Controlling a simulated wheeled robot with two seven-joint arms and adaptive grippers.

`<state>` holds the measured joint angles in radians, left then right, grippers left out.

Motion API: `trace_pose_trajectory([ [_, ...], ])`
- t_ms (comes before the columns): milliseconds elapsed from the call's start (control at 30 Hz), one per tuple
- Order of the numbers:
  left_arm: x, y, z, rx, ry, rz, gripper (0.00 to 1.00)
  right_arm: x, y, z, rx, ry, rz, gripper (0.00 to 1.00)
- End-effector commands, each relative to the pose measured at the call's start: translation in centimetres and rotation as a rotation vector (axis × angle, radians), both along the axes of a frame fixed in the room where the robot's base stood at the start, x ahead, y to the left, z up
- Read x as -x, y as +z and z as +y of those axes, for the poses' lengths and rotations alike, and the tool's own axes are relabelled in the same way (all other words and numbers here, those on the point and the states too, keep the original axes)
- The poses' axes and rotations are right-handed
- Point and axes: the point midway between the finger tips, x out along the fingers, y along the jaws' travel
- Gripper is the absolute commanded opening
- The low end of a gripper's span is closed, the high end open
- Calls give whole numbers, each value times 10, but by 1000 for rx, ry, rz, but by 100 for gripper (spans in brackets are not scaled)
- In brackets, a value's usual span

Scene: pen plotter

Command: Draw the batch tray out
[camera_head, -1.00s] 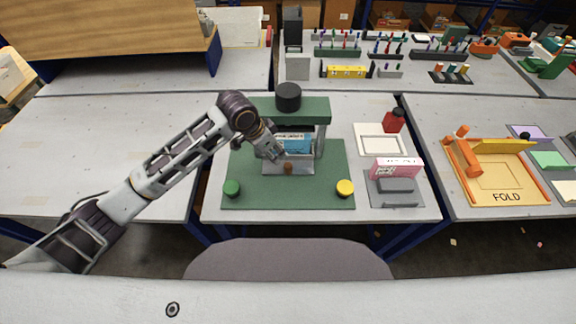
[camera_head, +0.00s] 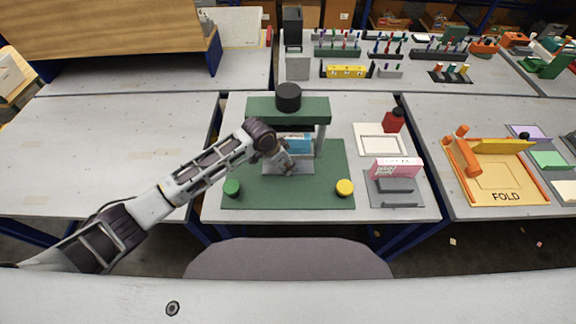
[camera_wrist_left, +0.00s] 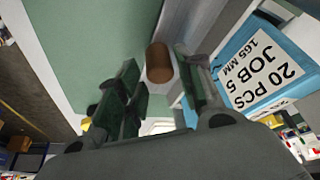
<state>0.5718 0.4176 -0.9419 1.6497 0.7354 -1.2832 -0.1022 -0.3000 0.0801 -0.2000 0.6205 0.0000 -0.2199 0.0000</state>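The batch tray (camera_head: 304,169) is a light grey plate under the green press-like frame (camera_head: 262,104), on a green base (camera_head: 320,198). Its brown knob (camera_wrist_left: 158,62) shows in the left wrist view; my gripper hides it in the head view. A blue box (camera_head: 300,144) stands at the tray; its label, "20 PCS JOB 5 165 MM", reads in the wrist view (camera_wrist_left: 262,70). My left gripper (camera_head: 284,171) is open, also seen in the wrist view (camera_wrist_left: 156,75). The knob lies between its fingertips with gaps visible; I cannot tell whether they touch. My right gripper is out of view.
A green button (camera_head: 232,187) and a yellow button (camera_head: 345,187) sit on the base's front corners. The table to the left is clear.

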Motion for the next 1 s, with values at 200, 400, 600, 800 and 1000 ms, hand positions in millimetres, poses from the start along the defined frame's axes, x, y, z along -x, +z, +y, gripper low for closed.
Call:
trace_pose_trajectory([
  [200,-4,-17,-6,0,1,0,37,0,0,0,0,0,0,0],
  [400,-6,-24,-8,0,1,0,37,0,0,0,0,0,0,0],
  [600,-6,-25,-8,0,0,0,37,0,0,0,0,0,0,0],
  [800,-6,-25,-8,0,1,0,25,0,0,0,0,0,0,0],
  [1000,-6,-25,-8,0,1,0,0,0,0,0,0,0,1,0],
])
